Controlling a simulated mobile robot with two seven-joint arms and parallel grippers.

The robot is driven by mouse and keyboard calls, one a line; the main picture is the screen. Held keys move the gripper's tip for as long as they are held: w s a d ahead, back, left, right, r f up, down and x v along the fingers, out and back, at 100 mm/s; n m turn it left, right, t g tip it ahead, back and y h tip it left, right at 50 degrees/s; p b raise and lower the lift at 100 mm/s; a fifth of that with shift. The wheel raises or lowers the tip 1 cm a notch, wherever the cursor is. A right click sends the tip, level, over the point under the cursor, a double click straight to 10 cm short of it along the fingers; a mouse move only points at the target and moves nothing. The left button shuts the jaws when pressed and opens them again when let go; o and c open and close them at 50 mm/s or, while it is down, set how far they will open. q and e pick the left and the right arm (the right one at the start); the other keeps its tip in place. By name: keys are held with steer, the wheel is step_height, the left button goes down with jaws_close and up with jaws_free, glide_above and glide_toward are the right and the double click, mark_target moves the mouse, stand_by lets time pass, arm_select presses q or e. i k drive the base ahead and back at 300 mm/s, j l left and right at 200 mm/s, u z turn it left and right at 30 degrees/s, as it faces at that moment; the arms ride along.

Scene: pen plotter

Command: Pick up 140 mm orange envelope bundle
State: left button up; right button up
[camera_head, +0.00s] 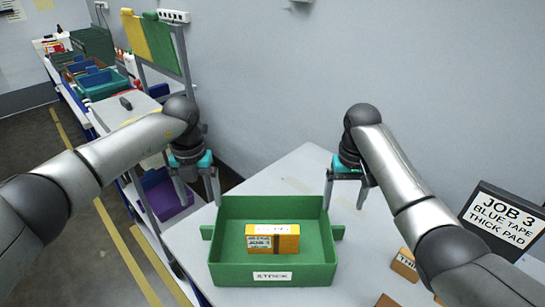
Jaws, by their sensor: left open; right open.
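The orange envelope bundle (262,240) lies inside the green bin (227,272). It has a white label on its front and top, and a dark band around it. My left gripper (200,202) is open and empty, with its fingers pointing down to the upper left of the bin. My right gripper (345,204) is open and empty, with its fingers pointing down near the bin's upper right corner. Neither gripper touches the bundle.
The bin stands on a white table (300,170). A black sign (502,222) reading "JOB 3 BLUE TAPE THICK PAD" stands at right. A purple bin (165,195) sits lower at left. The table behind the green bin is clear.

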mark_target(275, 240)
steer(key=k+j, duration=0.25)
steer(key=k, duration=0.2)
steer(key=k+j, duration=0.2)
steer(key=k, duration=0.3)
steer(key=k+j, duration=0.25)
steer(key=k, duration=0.2)
